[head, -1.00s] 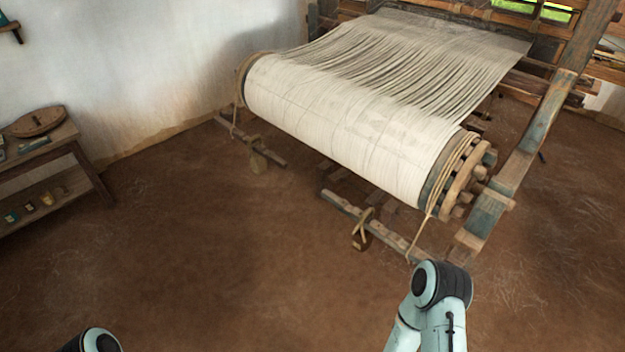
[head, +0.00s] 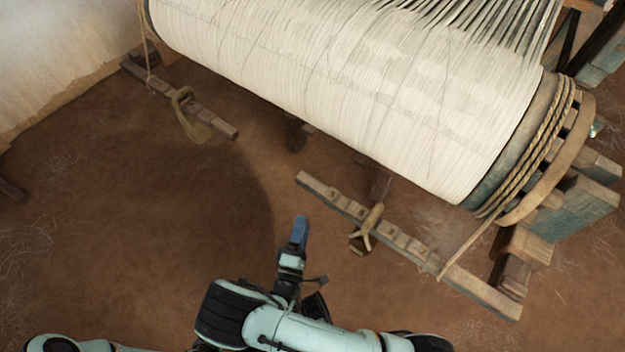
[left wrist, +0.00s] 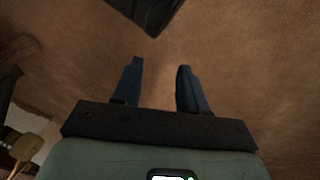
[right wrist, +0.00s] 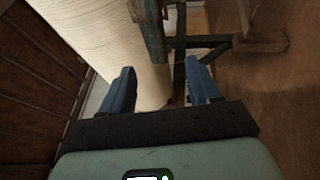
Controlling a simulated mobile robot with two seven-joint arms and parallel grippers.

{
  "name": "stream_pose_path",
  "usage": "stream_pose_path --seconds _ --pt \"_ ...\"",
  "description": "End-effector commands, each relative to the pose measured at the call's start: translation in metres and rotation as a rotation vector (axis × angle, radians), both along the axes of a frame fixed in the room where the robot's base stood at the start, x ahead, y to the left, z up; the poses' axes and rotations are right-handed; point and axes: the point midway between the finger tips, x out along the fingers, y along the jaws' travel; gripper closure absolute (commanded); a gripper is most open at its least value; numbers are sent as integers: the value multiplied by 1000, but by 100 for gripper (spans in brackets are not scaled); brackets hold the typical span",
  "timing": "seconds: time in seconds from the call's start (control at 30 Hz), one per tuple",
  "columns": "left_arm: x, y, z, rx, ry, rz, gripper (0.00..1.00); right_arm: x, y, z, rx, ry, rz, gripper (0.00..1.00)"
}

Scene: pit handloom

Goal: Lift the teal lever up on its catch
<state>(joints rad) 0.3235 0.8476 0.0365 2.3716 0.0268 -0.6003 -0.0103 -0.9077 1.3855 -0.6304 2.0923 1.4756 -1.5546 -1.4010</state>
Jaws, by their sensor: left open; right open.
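I cannot clearly single out a teal lever or its catch. A small pale teal piece (head: 597,128) shows beside the roller's right end in the head view, too small to identify. A worn teal-painted timber (head: 575,212) stands below it. My right gripper (head: 299,232) is in front of the loom at lower centre, left of that timber and apart from it. In the right wrist view it (right wrist: 160,88) is open and empty, with a worn teal beam (right wrist: 152,35) beyond its fingers. My left gripper (left wrist: 158,82) is open and empty over brown floor; the head view does not show its fingers.
The wide roller of white warp (head: 350,90) spans the top. A rope (head: 530,145) winds round its right end and runs down to a notched wooden bar (head: 400,240) with a hanging loop. Another bar (head: 180,98) lies at left. Bare floor (head: 140,220) is open at left.

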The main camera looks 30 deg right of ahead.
Motion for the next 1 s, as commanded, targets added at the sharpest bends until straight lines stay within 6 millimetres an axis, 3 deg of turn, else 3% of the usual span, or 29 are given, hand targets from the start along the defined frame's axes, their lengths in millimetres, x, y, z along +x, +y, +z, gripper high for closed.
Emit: stream_pose_path --seconds 0.23,0.6,0.8,1.0 --pt "3 3 -5 7 -7 6 57 21 -20 10 -16 -11 -8 38" --pt "-19 6 -26 3 67 8 57 74 -72 22 -13 -11 -7 38" --pt "-26 7 -32 0 92 9 57 89 -87 26 -12 -8 -5 38" --pt "-28 7 -33 0 99 9 57 93 -90 27 -12 -8 -4 38"
